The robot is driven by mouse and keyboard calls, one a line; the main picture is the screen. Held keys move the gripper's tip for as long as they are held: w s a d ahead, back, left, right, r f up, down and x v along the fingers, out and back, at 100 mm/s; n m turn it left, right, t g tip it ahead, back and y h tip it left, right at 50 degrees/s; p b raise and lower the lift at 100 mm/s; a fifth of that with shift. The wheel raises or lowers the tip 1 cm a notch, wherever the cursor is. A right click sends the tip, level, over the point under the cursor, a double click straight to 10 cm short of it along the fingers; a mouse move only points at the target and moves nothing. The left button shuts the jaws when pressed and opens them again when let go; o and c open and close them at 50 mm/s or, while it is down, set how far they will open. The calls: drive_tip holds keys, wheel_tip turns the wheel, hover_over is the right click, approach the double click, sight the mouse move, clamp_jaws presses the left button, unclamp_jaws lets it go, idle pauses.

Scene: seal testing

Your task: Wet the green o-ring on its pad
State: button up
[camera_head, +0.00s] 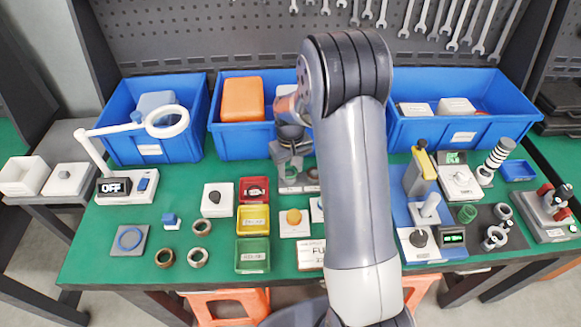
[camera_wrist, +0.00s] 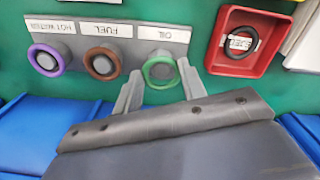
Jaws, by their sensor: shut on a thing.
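The green o-ring (camera_wrist: 147,72) shows in the wrist view around a round grey piece beside the label OIL. My gripper (camera_wrist: 159,68) is shut on the green ring, one finger at each side. The grey holder (camera_wrist: 190,36) also carries a brown ring (camera_wrist: 88,67) by FUEL and a purple ring (camera_wrist: 34,63) by HOT WATER. In the head view my gripper (camera_head: 291,165) is low over the holder (camera_head: 297,189). My arm covers most of it and the ring cannot be made out there.
A red tray (camera_wrist: 216,68) with a dark ring stands close beside the holder. It heads a row with a yellow tray (camera_head: 253,230) and a green tray (camera_head: 253,266). Blue bins (camera_head: 152,150) stand behind. A button box (camera_head: 295,229) is in front.

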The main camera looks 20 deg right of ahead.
drive_tip(key=shift+r+p, duration=0.7)
drive_tip(key=shift+r, duration=0.5)
idle(0.8)
